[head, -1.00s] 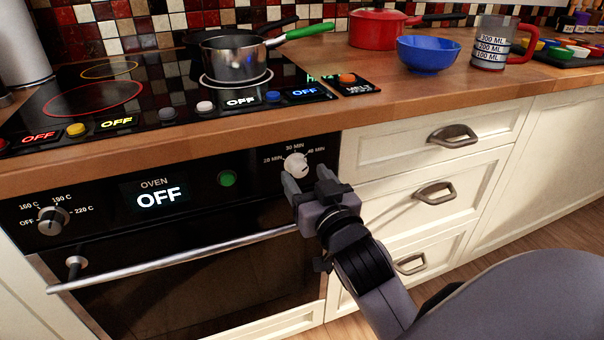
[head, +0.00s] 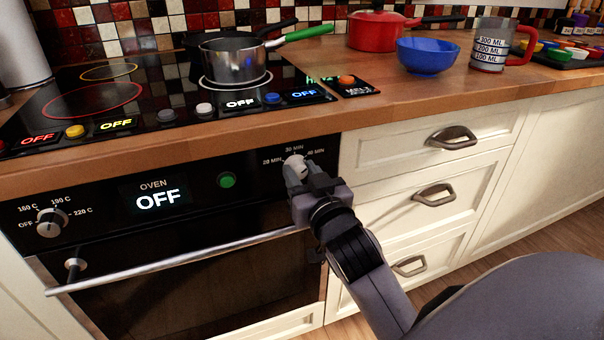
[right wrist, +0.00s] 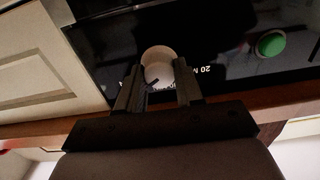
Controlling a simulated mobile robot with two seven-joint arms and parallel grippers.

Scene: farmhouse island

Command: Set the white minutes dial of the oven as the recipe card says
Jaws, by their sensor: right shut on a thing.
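The white minutes dial (head: 294,161) sits at the right end of the black oven panel, below marks for 20, 30 and 40 MIN. My right gripper (head: 297,174) is at the dial and shut on it, with one finger on each side. The right wrist view also shows the dial (right wrist: 159,66) between the two fingers (right wrist: 160,88). The dial's pointer is too small and partly covered to read surely. The oven display (head: 157,195) reads OFF. The recipe card is not clearly in view. My left gripper is not in view.
A green button (head: 226,181) is left of the dial, and a temperature dial (head: 51,222) is at the far left. The oven handle (head: 180,260) runs just below my gripper. Drawers (head: 435,195) stand to the right. A pot (head: 235,60) is on the cooktop above.

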